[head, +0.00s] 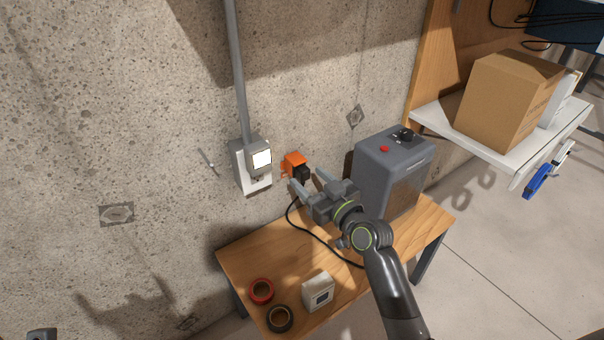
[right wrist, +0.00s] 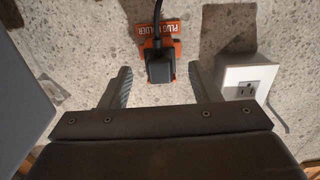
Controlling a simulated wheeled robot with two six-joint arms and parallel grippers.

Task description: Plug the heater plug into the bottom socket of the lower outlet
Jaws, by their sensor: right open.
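The black heater plug (head: 303,173) sits in the orange plug holder (head: 294,159) on the concrete wall. In the right wrist view the plug (right wrist: 160,70) hangs below its dark cord, in front of the orange holder (right wrist: 172,29). My right gripper (head: 306,179) is open and empty. In the right wrist view its fingers (right wrist: 158,76) stand on either side of the plug, with gaps on both sides. The white outlet (head: 258,184) is on the wall left of the holder. Its socket face (right wrist: 246,90) shows in the right wrist view; the separate sockets are hard to make out.
The grey heater (head: 390,175) stands on a wooden table (head: 405,222) at right. Red tape (head: 261,290), dark tape (head: 279,318) and a white box (head: 318,290) lie in front. A conduit (head: 237,70) runs down to the outlet. A cardboard box (head: 505,100) sits on a shelf.

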